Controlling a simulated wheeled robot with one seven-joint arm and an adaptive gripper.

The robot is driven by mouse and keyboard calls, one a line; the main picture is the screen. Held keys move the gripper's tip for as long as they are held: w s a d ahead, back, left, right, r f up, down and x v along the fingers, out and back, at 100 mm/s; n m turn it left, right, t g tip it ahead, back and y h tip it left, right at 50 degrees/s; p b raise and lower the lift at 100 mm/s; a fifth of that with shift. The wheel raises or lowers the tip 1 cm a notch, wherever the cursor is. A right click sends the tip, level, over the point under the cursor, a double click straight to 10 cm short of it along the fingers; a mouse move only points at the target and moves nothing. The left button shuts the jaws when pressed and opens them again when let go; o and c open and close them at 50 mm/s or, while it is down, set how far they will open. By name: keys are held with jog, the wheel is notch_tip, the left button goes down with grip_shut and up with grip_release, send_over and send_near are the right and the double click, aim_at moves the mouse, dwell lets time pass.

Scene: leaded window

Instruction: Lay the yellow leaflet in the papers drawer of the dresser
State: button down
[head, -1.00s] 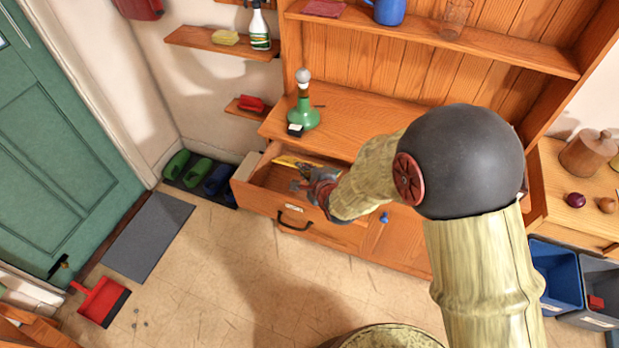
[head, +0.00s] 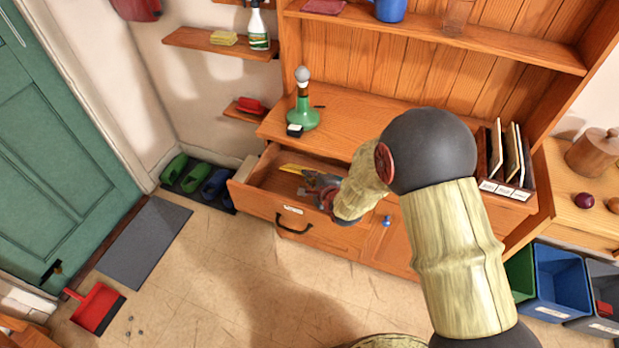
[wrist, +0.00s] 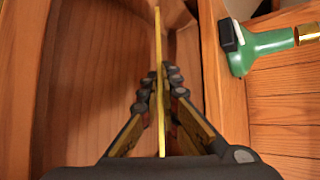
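The yellow leaflet (wrist: 158,60) is seen edge-on in the wrist view, a thin upright strip between my fingers. My gripper (wrist: 159,82) is shut on it. In the head view the leaflet (head: 293,169) shows as a small yellow strip over the open drawer (head: 262,206) of the dresser (head: 345,120). My gripper (head: 312,188) is at the drawer opening there, partly hidden by my arm. The drawer has a dark handle and a white label too small to read. I cannot tell whether the leaflet touches the drawer floor.
Bins (head: 557,278) stand at the right. The floor before the drawer is clear.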

jog(key=shift+f+b, duration=0.35)
jog(key=shift+f, duration=0.2)
jog(key=shift+f, duration=0.1)
jog(key=c, duration=2.1)
grip_release()
jog(key=shift+o, duration=0.3)
